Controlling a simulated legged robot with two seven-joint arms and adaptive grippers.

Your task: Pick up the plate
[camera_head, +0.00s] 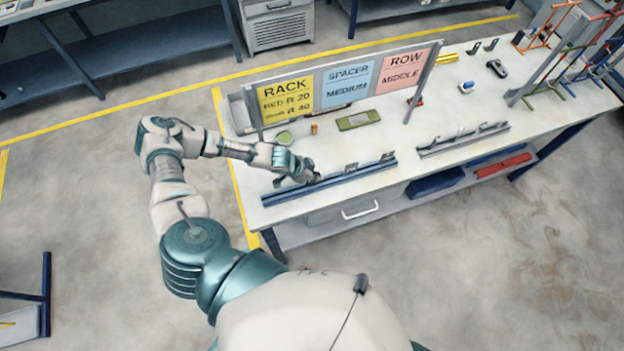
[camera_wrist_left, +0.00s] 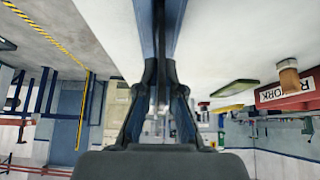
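No round plate is plain to see, and I cannot tell for sure which thing the task calls the plate. A long blue bar (camera_head: 345,182) with small upright clips lies along the near edge of the white table. My left gripper (camera_head: 312,177) is low over its left half. In the left wrist view, the blue bar (camera_wrist_left: 163,22) runs from the top edge down to the narrow space between the fingertips (camera_wrist_left: 160,65). The fingers are close together beside it; whether they press on it cannot be made out. My right gripper is out of view.
A grey bar (camera_head: 463,139) lies to the right on the white table (camera_head: 440,105). A sign board (camera_head: 345,85) stands behind. Coloured racks (camera_head: 570,55) stand far right.

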